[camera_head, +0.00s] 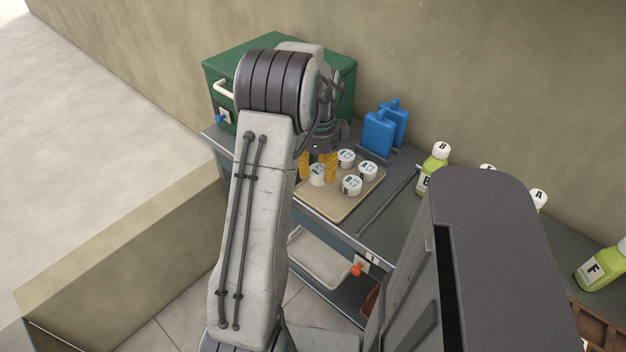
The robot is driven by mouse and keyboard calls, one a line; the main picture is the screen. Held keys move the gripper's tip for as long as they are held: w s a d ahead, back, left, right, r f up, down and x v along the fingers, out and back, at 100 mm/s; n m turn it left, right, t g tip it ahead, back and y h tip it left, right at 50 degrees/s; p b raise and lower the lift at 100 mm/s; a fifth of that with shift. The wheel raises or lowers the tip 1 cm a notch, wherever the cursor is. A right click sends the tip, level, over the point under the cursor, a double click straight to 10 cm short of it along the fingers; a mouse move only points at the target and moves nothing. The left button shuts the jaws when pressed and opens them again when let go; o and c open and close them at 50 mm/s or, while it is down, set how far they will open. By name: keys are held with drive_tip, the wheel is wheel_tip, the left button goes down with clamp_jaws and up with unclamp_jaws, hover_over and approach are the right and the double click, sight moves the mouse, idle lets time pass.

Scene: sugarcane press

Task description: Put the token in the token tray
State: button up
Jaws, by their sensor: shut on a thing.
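A tan tray (335,207) lies on the grey bench top, near its front edge. White round tokens with printed labels stand in it: one at the back (346,157), one at the right (368,171) and one in front (351,186). My gripper (318,172), with yellow fingers, points down over the tray's left part. It is shut on a white token (317,175), which shows between the fingers. I cannot tell whether this token touches the tray floor. My arm hides part of the tray's left side.
A green box (225,65) stands behind my arm. Blue containers (379,133) stand behind the tray. A white bin (320,260) sits below.

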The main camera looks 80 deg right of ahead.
sight(313, 192)
drive_tip(key=shift+w+f, duration=0.5)
drive_tip(key=shift+w, duration=0.25)
drive_tip(key=shift+f+p, duration=0.45)
drive_tip(key=shift+f, duration=1.55)
drive_tip(key=shift+f, duration=0.1)
drive_tip(key=shift+f, duration=0.1)
drive_tip(key=o, duration=1)
drive_tip(key=shift+o, duration=0.2)
